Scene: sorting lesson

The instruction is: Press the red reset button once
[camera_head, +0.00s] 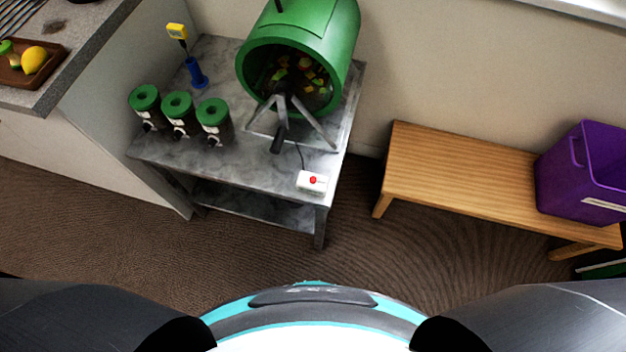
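The red reset button (313,180) sits on a small white box (304,186) near the front right corner of a grey marble-topped table (240,165). A thin dark cable runs from the box toward the green drum (338,30) behind it. Nothing touches the button, and its top is in clear view. Parts of my two arms show at the bottom left and bottom right corners. Neither of my grippers is in view.
Several dark canisters with green lids (177,103) stand at the table's left. A blue holder (196,75) with a yellow-topped tool is behind them. A wooden bench (460,175) with a purple crate (568,198) stands right. Carpet (250,262) before the table is clear.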

